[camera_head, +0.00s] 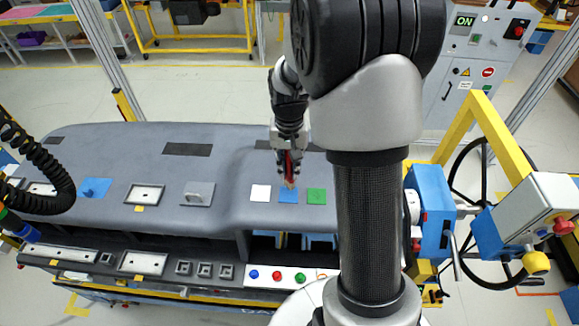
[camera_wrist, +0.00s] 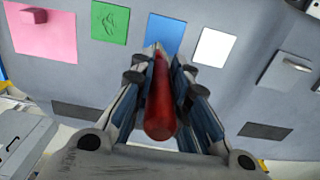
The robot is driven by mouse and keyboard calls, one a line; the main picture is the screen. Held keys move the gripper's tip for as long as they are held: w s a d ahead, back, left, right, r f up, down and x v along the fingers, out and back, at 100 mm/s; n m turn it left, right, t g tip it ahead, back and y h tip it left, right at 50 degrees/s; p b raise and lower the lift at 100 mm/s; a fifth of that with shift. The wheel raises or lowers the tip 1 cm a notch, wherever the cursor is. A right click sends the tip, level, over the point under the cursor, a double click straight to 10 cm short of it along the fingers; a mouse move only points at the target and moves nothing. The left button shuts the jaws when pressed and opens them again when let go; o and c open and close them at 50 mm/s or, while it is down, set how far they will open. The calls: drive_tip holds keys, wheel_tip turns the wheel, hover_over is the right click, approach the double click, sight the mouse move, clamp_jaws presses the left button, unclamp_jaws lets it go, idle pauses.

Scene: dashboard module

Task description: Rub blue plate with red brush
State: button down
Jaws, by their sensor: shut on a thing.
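The blue plate (camera_head: 288,196) is a flat square on the grey dashboard, between a white plate (camera_head: 260,193) and a green plate (camera_head: 316,196). My gripper (camera_head: 289,170) is above the blue plate, shut on the red brush (camera_head: 289,165), which points down at the plate. In the wrist view the brush's red handle (camera_wrist: 160,108) lies between the fingers, and its far end overlaps the lower edge of the blue plate (camera_wrist: 165,32). Its bristles are hard to make out, and I cannot tell whether they touch the plate.
A grey block with a handle (camera_head: 198,194) and another blue square (camera_head: 95,187) lie farther left on the dashboard. Coloured buttons (camera_head: 277,275) line the front ledge. A yellow frame (camera_head: 490,130) stands at right.

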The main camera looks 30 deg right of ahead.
drive_tip(key=r, duration=0.1)
drive_tip(key=r+p, duration=0.1)
drive_tip(key=r, duration=0.1)
drive_tip(key=shift+s+a+r+p, duration=0.15)
drive_tip(key=shift+s+r+p, duration=0.05)
drive_tip(key=shift+r+p, duration=0.1)
wheel_tip(320, 180, up, 2)
drive_tip(key=shift+w+p, duration=0.15)
drive_tip(key=shift+p, duration=0.65)
drive_tip(key=shift+r+p, duration=0.5)
drive_tip(key=shift+r, duration=0.3)
drive_tip(key=shift+f, duration=0.1)
